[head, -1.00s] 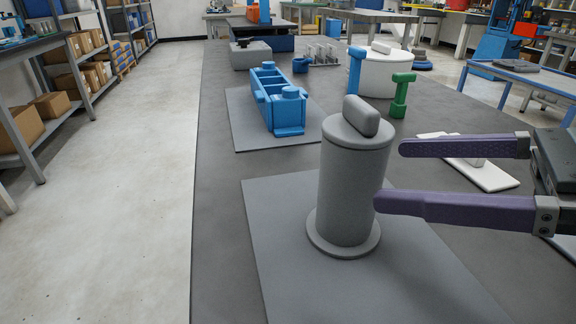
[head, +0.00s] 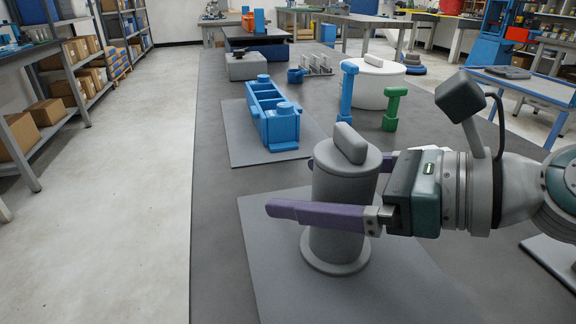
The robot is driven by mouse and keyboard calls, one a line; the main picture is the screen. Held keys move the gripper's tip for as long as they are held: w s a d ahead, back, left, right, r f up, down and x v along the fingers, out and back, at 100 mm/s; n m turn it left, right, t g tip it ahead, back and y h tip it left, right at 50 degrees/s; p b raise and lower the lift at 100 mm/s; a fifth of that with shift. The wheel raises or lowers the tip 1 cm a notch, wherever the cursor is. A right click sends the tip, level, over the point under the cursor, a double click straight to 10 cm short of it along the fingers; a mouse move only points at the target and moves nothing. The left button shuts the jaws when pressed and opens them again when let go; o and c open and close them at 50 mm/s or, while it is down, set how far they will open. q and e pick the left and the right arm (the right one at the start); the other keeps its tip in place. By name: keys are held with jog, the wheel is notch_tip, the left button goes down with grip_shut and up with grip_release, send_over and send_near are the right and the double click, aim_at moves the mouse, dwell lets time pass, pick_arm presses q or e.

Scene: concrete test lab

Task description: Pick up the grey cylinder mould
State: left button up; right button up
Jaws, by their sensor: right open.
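The grey cylinder mould (head: 339,196) stands upright on a grey mat (head: 290,290) on the dark bench, with a flat grey handle on its lid and a wider round base. My right gripper (head: 290,185) comes in from the right and is open. One purple finger passes across the near side of the cylinder, and the other shows at its far side, mostly hidden. The cylinder sits between the fingers; I cannot tell whether they touch it. My left gripper is not in view.
A blue three-part mould (head: 270,112) lies on another mat behind. Blue (head: 347,92) and green (head: 391,108) tampers stand near a white round container (head: 375,88). The bench's left side is clear.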

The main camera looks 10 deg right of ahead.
grip_shut()
dwell(0.8)
jog(key=shift+r, duration=0.1)
